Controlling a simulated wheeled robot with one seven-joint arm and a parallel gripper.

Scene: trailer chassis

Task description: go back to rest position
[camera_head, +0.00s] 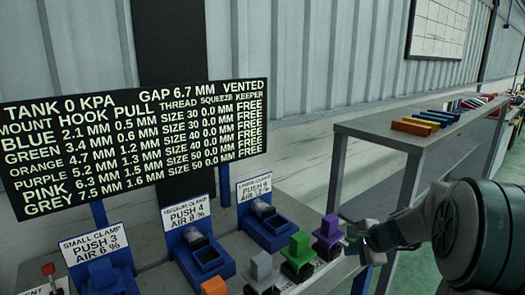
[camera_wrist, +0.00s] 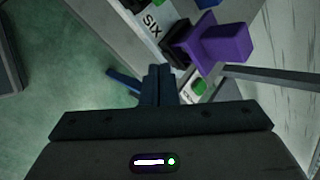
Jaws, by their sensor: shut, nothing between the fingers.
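My gripper (camera_wrist: 159,73) shows in the wrist view with its two dark blue fingers together and nothing between them. In the head view my gripper (camera_head: 358,238) is at the lower right, close to the right end of the bench, with my grey arm behind it. A purple block on a dark mount (camera_head: 328,232) stands just left of it. In the wrist view the purple block (camera_wrist: 228,45) is right of and above the fingertips, apart from them. How far the gripper is above the bench cannot be told.
The bench also holds a green block (camera_head: 299,244), a grey block (camera_head: 262,266), an orange block (camera_head: 214,286) and blue clamps (camera_head: 265,230). A readout board (camera_head: 135,140) stands behind. A grey shelf (camera_head: 400,138) with coloured bars is at right. Green floor (camera_wrist: 60,80) is open at left in the wrist view.

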